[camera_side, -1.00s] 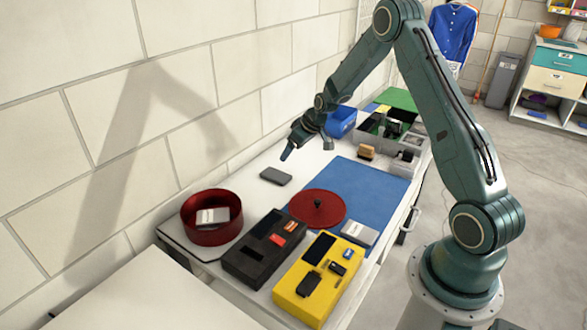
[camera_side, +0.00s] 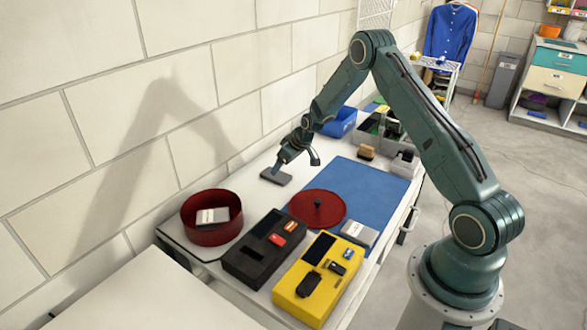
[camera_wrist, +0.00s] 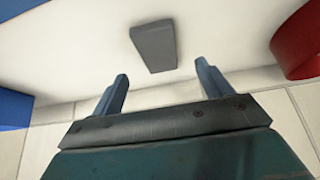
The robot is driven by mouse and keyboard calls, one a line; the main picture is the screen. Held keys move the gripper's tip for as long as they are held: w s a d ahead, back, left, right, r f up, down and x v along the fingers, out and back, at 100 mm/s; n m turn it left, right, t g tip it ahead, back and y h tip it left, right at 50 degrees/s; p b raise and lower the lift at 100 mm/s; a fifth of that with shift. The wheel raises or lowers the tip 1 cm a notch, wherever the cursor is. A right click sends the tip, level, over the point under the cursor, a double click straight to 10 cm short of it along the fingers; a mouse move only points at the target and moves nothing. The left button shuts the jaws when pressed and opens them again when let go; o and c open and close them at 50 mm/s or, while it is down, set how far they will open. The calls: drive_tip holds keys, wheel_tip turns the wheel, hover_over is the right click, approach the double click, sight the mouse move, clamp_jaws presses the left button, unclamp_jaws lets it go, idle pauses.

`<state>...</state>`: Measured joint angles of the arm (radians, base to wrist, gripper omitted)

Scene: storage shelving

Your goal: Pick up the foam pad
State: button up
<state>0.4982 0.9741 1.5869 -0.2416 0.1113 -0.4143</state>
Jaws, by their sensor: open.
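The foam pad (camera_side: 276,176) is a grey flat block lying on the white table top near the wall. It also shows in the wrist view (camera_wrist: 155,45), lying just beyond the fingertips and roughly centred between them. My gripper (camera_side: 278,168) is low over the table at the pad in the side view. In the wrist view its two fingers (camera_wrist: 160,72) are spread apart with nothing between them. Whether a fingertip touches the pad cannot be told.
A round red bin (camera_side: 205,228) stands at the left, and a red disc with a knob (camera_side: 317,207) lies by the blue mat (camera_side: 375,188). A black case (camera_side: 250,262) and a yellow case (camera_side: 290,296) are in front. A blue bin (camera_side: 341,124) stands behind. The wall is close beside the pad.

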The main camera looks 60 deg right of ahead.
sight(277, 175)
drive_tip(key=shift+w+f, duration=0.2)
drive_tip(key=shift+f, duration=0.05)
drive_tip(key=shift+x, duration=2.6)
drive_tip(key=shift+d+f, duration=0.1)
drive_tip(key=shift+f, duration=0.05)
drive_tip(key=c, duration=1.1)
